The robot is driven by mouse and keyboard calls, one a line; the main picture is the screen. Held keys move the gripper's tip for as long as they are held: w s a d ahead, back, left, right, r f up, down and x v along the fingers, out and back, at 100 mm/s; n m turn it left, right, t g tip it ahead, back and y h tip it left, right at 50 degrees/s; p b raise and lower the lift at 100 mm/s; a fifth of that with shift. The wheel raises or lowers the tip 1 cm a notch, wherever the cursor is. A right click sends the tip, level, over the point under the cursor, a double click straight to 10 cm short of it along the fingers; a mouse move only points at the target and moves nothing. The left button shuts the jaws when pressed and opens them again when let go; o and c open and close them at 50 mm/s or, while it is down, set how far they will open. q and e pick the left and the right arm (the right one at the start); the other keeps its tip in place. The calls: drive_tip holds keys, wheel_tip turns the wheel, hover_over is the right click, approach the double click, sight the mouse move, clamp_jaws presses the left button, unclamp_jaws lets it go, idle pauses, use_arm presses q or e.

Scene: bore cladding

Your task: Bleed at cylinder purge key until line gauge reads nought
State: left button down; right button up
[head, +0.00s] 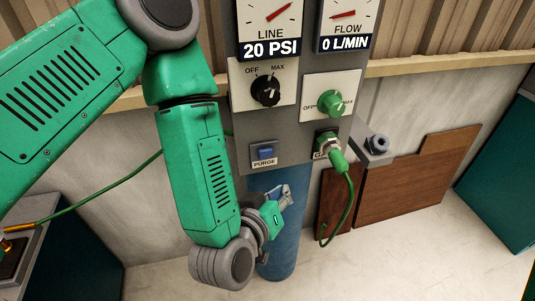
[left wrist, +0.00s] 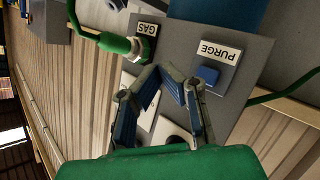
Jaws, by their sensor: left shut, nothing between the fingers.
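The blue purge key (head: 265,153) sits on the grey panel above its PURGE label, and it also shows in the left wrist view (left wrist: 208,75). It looks unpressed, with nothing touching it. The line gauge (head: 271,24) reads 20 PSI. The blue cylinder (head: 277,262) stands upright below the panel. My left gripper (head: 283,197) is in front of the cylinder, below and slightly right of the key. In the left wrist view its fingers (left wrist: 160,74) come together, empty, beside the key. My right gripper is in neither view.
The flow gauge (head: 347,20) reads 0 L/MIN. A black knob (head: 266,91) and a green knob (head: 331,103) are on the panel. A green hose (head: 350,200) hangs from the gas fitting right of the key. Brown boards (head: 415,180) lean against the wall.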

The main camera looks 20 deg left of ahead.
sight(273, 156)
use_arm(q)
drive_tip(key=shift+w+a, duration=0.85)
drive_tip(key=shift+w, duration=0.35)
drive_tip(key=shift+w+a, duration=0.85)
drive_tip(key=shift+w, duration=0.3)
drive_tip(key=shift+w+a, duration=0.85)
drive_tip(key=shift+w, duration=0.35)
drive_tip(key=shift+w, duration=0.1)
drive_tip(key=shift+w+a, duration=0.2)
drive_tip(key=shift+w+a, duration=0.25)
drive_tip(key=shift+w, duration=0.1)
drive_tip(key=shift+s, duration=0.1)
idle(2.1)
drive_tip(key=shift+s+d, duration=0.5)
drive_tip(key=shift+s, duration=0.1)
drive_tip(key=shift+s, duration=0.1)
drive_tip(key=shift+s+d, duration=0.7)
drive_tip(key=shift+s, duration=0.3)
drive_tip(key=shift+s+d, duration=0.7)
drive_tip(key=shift+s, duration=0.3)
